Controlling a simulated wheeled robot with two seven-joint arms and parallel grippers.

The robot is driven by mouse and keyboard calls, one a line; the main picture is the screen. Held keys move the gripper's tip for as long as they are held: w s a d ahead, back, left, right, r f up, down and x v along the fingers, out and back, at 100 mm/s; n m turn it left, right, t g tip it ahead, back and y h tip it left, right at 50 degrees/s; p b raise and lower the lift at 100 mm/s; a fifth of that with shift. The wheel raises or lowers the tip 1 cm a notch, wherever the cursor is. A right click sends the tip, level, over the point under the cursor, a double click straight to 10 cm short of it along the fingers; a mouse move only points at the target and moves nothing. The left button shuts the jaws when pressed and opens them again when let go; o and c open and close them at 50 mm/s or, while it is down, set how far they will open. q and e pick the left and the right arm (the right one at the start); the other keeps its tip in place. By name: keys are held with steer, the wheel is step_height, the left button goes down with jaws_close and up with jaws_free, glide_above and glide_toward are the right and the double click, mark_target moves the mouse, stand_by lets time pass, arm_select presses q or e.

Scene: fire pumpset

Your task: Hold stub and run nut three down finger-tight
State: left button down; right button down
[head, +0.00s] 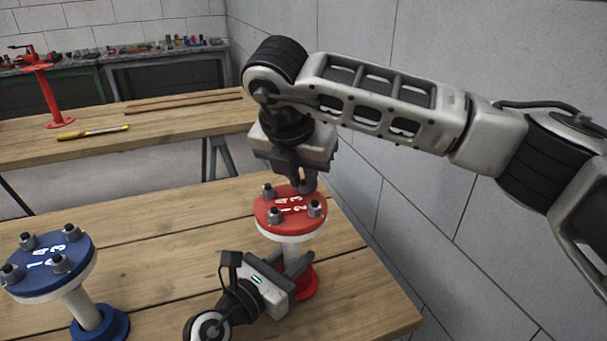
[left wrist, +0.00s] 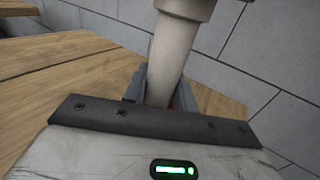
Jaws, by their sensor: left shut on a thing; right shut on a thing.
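The red-topped stub (head: 276,206) stands upright on the near table, with a round red flange numbered 1 to 4, a pale pipe and a red foot. Three dark nuts on studs show on the flange: back left (head: 268,191), front left (head: 274,215) and front right (head: 315,209). My left gripper (head: 297,267) is shut on the stub's pipe below the flange; the pale pipe (left wrist: 168,60) also shows between its fingers in the left wrist view. My right gripper (head: 307,186) points down from above and is shut at the flange's back-right stud, near the painted 3. It hides the nut there.
A blue-topped stub (head: 55,262) with several nuts stands on the near table (head: 160,240) at left. The back bench (head: 190,116) holds a red stand (head: 48,95) and a yellow-handled tool (head: 92,132). A grey wall (head: 400,225) rises close at right.

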arm_select(q)
steer(key=shift+f, duration=0.1)
arm_select(e)
steer(key=shift+w+m, duration=0.1)
steer(key=shift+m, duration=0.5)
steer(key=c, duration=1.3)
jaws_free()
steer(key=shift+c, duration=0.2)
steer(key=shift+r, duration=0.1)
steer(key=v, duration=1.1)
steer(key=shift+a+r, duration=0.25)
steer(key=shift+r, duration=0.1)
arm_select(q)
steer(key=c, duration=1)
jaws_free()
steer(key=shift+c, duration=0.2)
